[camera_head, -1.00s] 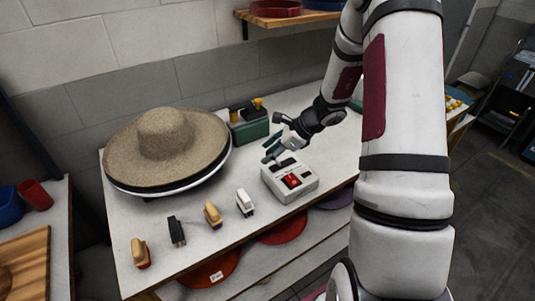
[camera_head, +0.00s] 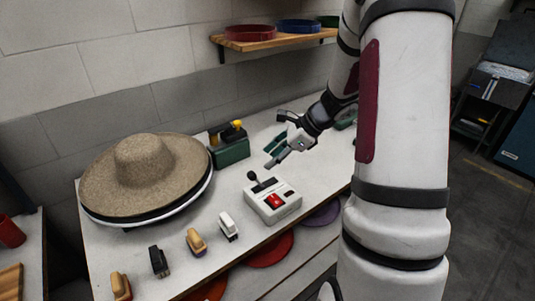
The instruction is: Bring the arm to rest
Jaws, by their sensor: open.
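My gripper (camera_head: 277,152) is open and empty. It hangs above the white bench, behind and a little above the grey control box (camera_head: 273,201), and looks apart from it. The box has a red button or switch on top and a black lever (camera_head: 262,183) at its back left. My arm comes in from the right side of the picture and bends down to the gripper. The big upper part of the arm hides the right end of the bench.
A straw hat (camera_head: 143,167) lies on a round press base at the left. A green box (camera_head: 230,146) stands behind. Several brushes, one white (camera_head: 228,226), line the front edge of the bench (camera_head: 205,265). A shelf (camera_head: 270,41) with coloured rings hangs on the wall.

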